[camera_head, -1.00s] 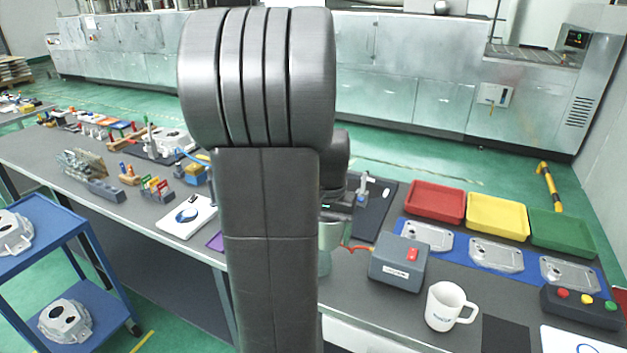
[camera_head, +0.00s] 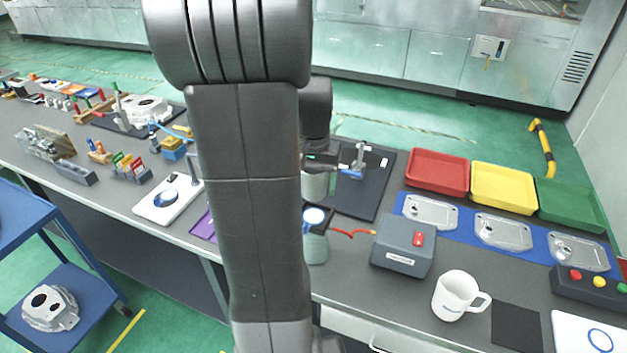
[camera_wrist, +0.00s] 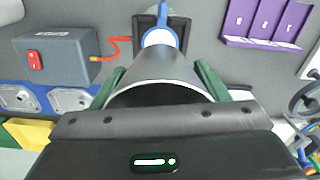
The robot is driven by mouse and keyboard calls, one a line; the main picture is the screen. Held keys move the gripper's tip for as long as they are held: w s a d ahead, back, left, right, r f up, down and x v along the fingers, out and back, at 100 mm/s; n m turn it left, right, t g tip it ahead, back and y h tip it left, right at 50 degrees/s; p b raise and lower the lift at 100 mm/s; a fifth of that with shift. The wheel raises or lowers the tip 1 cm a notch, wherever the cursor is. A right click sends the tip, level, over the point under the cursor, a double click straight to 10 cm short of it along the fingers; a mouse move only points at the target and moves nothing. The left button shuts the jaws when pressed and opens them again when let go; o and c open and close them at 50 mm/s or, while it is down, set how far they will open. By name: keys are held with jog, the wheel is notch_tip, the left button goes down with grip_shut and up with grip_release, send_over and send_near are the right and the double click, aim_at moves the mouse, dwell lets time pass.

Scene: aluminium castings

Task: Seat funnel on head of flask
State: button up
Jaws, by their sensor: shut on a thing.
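My gripper (camera_wrist: 158,78) is shut on a grey funnel (camera_wrist: 155,70), with a green finger on each side. The funnel's wide rim faces the wrist camera. In the head view the gripper (camera_head: 318,162) holds the funnel (camera_head: 314,187) upright, its upper part against the dark jaws. The flask (camera_head: 316,248) stands on the bench below it in the picture, with a white and blue head (camera_head: 315,217) and a red hose. In the wrist view the flask's head (camera_wrist: 158,38) shows just beyond the funnel's narrow end. The funnel's tip is hidden, and I cannot tell whether they touch.
A grey box (camera_head: 403,246) with a red switch joins the red hose. A stand with a blue clamp (camera_head: 358,160) is on a dark mat behind. A white mug (camera_head: 457,295) stands at front right. A purple rack (camera_wrist: 265,22) is near the flask.

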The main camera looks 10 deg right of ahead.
jog(key=b, duration=0.4)
send_over(313, 216)
jog(key=shift+f, duration=2.85)
jog(key=shift+f+b, duration=0.3)
jog(key=shift+f, duration=0.55)
jog(key=o, duration=1.1)
notch_tip(313, 216, up, 14)
jog(key=shift+f, duration=0.1)
